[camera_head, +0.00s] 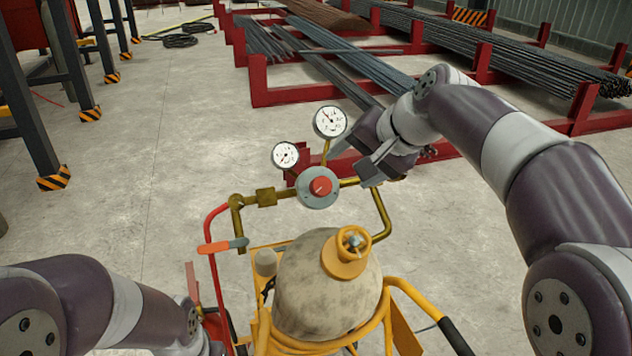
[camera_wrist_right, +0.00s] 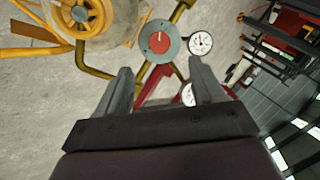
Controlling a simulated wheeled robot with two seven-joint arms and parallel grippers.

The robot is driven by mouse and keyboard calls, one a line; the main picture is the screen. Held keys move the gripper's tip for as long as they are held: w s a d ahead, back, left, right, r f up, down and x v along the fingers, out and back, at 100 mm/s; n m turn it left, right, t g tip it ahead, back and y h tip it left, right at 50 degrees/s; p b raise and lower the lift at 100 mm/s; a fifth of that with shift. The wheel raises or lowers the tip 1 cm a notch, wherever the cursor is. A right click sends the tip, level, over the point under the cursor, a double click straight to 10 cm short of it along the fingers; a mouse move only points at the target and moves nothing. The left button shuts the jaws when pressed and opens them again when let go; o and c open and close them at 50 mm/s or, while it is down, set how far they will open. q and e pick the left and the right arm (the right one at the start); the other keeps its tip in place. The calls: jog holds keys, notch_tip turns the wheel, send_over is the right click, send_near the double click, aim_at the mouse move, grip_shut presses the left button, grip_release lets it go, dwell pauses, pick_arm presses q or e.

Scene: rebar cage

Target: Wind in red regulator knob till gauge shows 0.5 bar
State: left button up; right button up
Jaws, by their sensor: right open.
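The red regulator knob (camera_head: 320,186) sits at the centre of a round grey regulator body (camera_head: 318,200) on brass piping above the gas cylinder. It also shows in the right wrist view (camera_wrist_right: 160,42). A larger gauge (camera_head: 330,121) and a smaller gauge (camera_head: 285,155) stand above it; their readings are too small to tell. My right gripper (camera_head: 364,176) is open, just right of the regulator; in the right wrist view the knob lies beyond and between its fingers (camera_wrist_right: 160,80), apart from them. My left gripper (camera_head: 195,300) is at the lower left, mostly hidden, its jaws unclear.
The cylinder (camera_head: 325,290) with a yellow valve wheel (camera_head: 347,252) stands in a yellow-framed cart. A red-orange lever (camera_head: 222,246) is on the left pipe. Red racks with rebar (camera_head: 350,70) stand behind.

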aim_at(323, 186)
jog(key=p+x, duration=0.2)
jog(key=x, duration=0.9)
jog(key=shift+w+r, duration=0.1)
jog(key=shift+w+f, duration=0.15)
jog(key=shift+f, duration=0.1)
pick_arm(q)
jog(key=shift+s+d+r, duration=0.1)
jog(key=shift+d+r, duration=0.15)
jog(key=shift+r, duration=0.35)
jog(key=shift+s+d+r, duration=0.1)
jog(key=shift+d+r, duration=0.1)
jog(key=shift+r, duration=0.4)
pick_arm(e)
jog(key=shift+d+f, duration=0.15)
pick_arm(q)
jog(key=shift+w+a, duration=0.1)
pick_arm(e)
jog(key=c, duration=1)
